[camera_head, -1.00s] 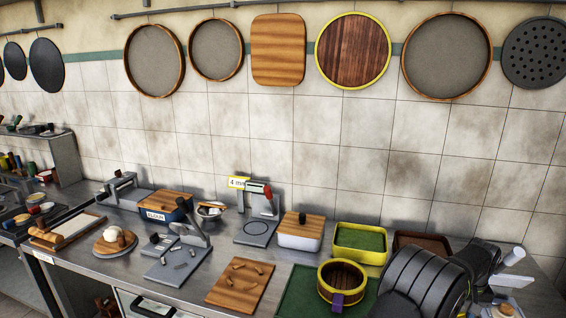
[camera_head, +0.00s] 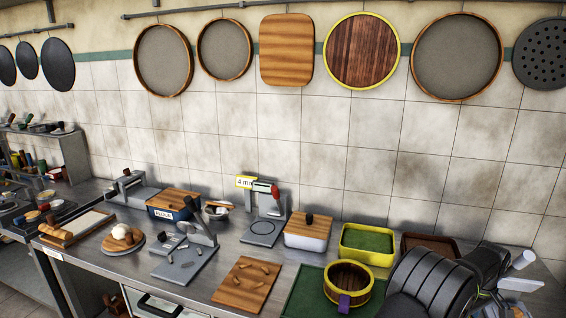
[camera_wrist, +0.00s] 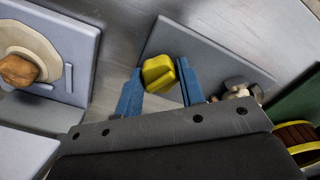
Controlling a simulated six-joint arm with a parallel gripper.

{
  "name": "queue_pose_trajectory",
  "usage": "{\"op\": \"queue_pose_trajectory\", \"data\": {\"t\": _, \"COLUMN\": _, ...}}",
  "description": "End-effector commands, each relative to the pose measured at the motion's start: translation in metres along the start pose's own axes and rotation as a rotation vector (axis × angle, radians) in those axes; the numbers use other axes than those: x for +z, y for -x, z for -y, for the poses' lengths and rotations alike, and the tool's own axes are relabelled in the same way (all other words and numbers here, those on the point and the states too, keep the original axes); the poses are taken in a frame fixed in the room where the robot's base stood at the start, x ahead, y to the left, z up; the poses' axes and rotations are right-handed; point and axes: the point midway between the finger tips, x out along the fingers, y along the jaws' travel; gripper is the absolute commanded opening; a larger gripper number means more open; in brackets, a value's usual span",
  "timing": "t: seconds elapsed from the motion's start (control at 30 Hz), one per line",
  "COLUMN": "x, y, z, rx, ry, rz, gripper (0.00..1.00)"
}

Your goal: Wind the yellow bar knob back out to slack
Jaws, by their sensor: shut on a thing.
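The yellow bar knob (camera_wrist: 158,72) shows in the wrist view above a grey plate (camera_wrist: 215,58). My gripper (camera_wrist: 160,84) has blue fingers, one on each side of the knob, and it is shut on the knob. The bar of the knob lies slightly slanted between the fingers. The knob's base and shaft are hidden. In the head view I cannot make out the knob or my fingers; my dark arm (camera_head: 432,283) fills the lower right.
In the wrist view a metal fitting (camera_wrist: 238,88) sits just right of the fingers. A grey-blue plate with a wooden knob (camera_wrist: 18,70) is at left. A yellow-rimmed round basket (camera_wrist: 296,145) is at lower right. In the head view, boards and trays crowd the steel counter (camera_head: 215,278).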

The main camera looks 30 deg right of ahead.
Motion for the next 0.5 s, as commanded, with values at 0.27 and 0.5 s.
{"op": "queue_pose_trajectory", "data": {"t": 0.27, "x": 0.0007, "y": -0.0029, "z": 0.0004, "rx": -0.003, "ry": 0.292, "rz": 0.002, "gripper": 0.04}}
{"op": "queue_pose_trajectory", "data": {"t": 0.5, "x": 0.0008, "y": -0.0035, "z": 0.0006, "rx": -0.003, "ry": 0.326, "rz": 0.002, "gripper": 0.04}}
